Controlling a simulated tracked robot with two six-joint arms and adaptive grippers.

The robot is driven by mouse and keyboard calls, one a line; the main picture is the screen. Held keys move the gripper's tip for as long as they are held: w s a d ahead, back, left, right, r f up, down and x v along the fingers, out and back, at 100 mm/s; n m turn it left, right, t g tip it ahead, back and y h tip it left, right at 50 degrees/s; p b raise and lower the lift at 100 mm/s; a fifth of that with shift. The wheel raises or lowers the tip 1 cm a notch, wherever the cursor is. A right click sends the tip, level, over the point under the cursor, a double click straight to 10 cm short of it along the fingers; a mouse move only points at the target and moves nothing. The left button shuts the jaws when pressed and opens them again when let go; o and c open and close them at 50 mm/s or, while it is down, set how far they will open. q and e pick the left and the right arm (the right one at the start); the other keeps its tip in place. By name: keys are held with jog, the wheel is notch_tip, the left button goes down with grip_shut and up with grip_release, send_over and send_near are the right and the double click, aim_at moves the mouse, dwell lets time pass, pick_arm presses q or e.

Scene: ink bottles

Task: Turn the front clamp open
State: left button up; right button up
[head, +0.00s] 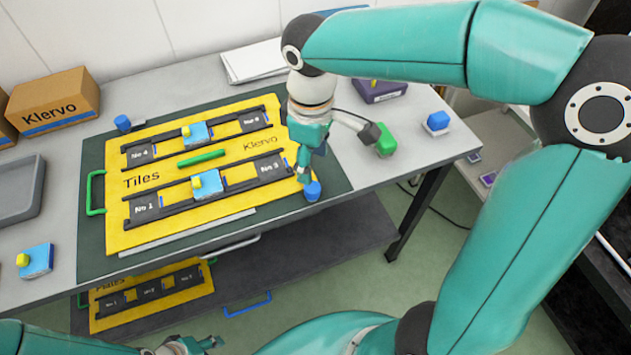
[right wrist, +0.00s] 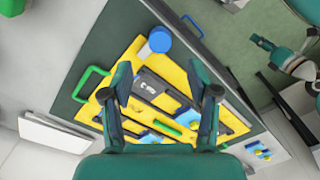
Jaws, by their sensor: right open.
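The front clamp, a round blue knob (head: 312,191), sits at the front right corner of the yellow Tiles board (head: 118,236). In the right wrist view the blue knob (right wrist: 160,40) shows beyond the fingertips, with its white lower part. My right gripper (head: 304,172) is pointed down just above and behind the knob. It is open and empty, and its two fingers (right wrist: 158,77) are spread apart with the knob past them. A second blue knob (head: 122,123) is at the board's back left corner. My left gripper (head: 192,345) is only partly in view at the bottom edge.
A green block (head: 386,140) and a blue-topped piece (head: 438,122) stand right of the board. A purple box (head: 380,91) and papers (head: 252,62) are at the back. A grey tray (head: 18,190) lies left. A lower shelf holds another yellow board (head: 190,290).

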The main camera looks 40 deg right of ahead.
aim_at(312, 187)
notch_tip(312, 187, down, 8)
jog(key=shift+f+b, duration=0.2)
jog(key=shift+b, duration=0.1)
